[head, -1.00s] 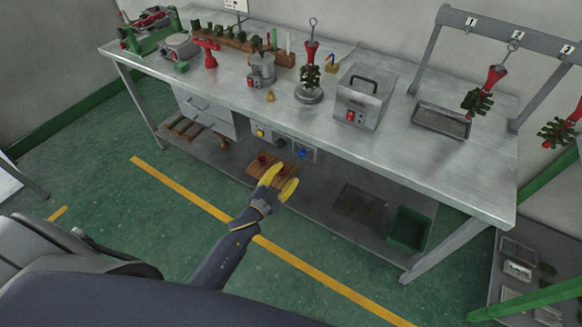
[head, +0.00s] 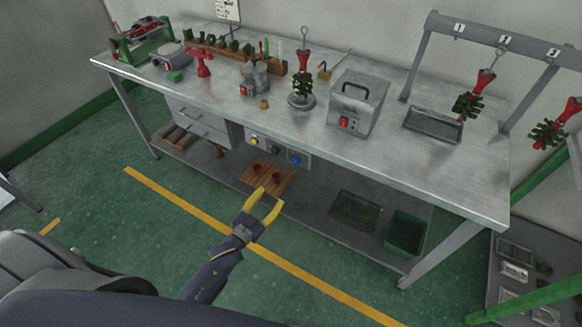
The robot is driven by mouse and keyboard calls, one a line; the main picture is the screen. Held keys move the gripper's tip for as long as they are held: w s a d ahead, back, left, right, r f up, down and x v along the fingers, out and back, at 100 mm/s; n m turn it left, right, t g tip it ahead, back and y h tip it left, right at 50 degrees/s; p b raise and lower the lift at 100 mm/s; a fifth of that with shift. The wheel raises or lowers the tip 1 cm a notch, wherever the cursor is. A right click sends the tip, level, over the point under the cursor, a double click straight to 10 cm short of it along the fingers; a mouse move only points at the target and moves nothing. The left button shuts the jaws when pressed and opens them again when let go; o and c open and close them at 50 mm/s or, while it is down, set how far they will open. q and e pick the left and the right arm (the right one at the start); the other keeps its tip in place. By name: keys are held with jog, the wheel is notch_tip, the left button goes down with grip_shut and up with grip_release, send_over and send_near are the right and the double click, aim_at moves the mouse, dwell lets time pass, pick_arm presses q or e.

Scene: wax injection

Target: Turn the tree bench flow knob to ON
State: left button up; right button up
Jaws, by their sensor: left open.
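A small control panel (head: 277,150) hangs under the front edge of the steel bench. It carries a yellow knob (head: 255,140), a grey control (head: 275,147) and a blue knob (head: 295,157). Labels and knob positions are too small to read, so I cannot tell which is the flow knob or how it is set. My left gripper (head: 271,197), with yellow fingers, is open and empty. In the picture it is below the panel, apart from the knobs. My right gripper is not in view.
The steel bench top (head: 400,150) holds a grey box (head: 356,104) with a red switch, a wax tree on a stand (head: 302,98) and a shallow tray (head: 433,125). A wooden board (head: 266,178) and green bin (head: 405,233) are on the lower shelf. Floor in front is clear.

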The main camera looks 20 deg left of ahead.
pick_arm(q)
jog(key=r+n, duration=0.1)
jog(key=n, duration=0.2)
send_near(295, 163)
jog(key=x, duration=1)
jog(key=shift+a, duration=0.1)
jog(key=shift+f, duration=0.1)
grip_shut()
dwell(0.3)
